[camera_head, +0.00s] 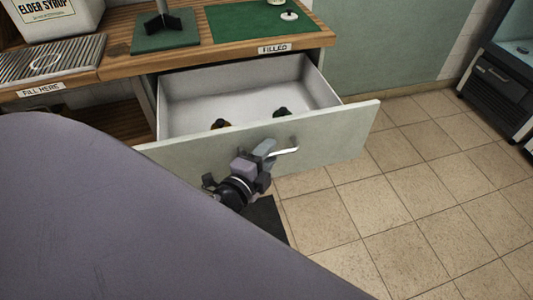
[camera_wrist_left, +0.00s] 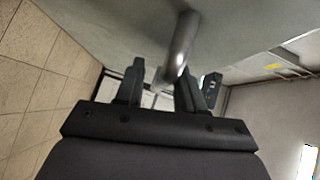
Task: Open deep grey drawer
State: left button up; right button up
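A deep drawer with a pale grey front (camera_head: 345,121) stands pulled well out from under the wooden bench, its light inside showing. Its curved metal handle (camera_head: 287,151) is on the middle of the front. My left gripper (camera_head: 267,152) is at the left part of this handle. In the left wrist view, the handle bar (camera_wrist_left: 181,45) runs down to the gap between the fingers of my left gripper (camera_wrist_left: 160,88), close to the right finger. The fingers stand apart, with a gap beside the bar. My right gripper is in neither view.
Two small dark items (camera_head: 281,112) lie in the drawer. The bench (camera_head: 120,60) carries a syrup container (camera_head: 55,18), a ribbed tray (camera_head: 50,62) and green mats (camera_head: 262,18). Tiled floor (camera_head: 430,190) is clear at right, before a dark cabinet (camera_head: 500,85).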

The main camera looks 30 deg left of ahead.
pick_arm(q)
jog(key=s, duration=0.7)
jog(key=shift+d+r, duration=0.25)
jog(key=shift+r, duration=0.2)
dwell(0.4)
jog(key=s+d+f+n+g+h, duration=0.2)
jog(key=s+d+f+n+g, duration=0.1)
jog(key=f+n, duration=0.3)
jog(key=s+d+f+n+g+h, duration=0.1)
jog(key=s+d+f+n+g, duration=0.2)
jog(key=f+n, duration=0.35)
notch_tip(320, 180, up, 13)
jog(key=s+a+p, duration=0.1)
jog(key=p, duration=1.4)
jog(key=shift+n, duration=0.35)
jog(key=shift+a, duration=0.1)
jog(key=shift+a+f, duration=0.1)
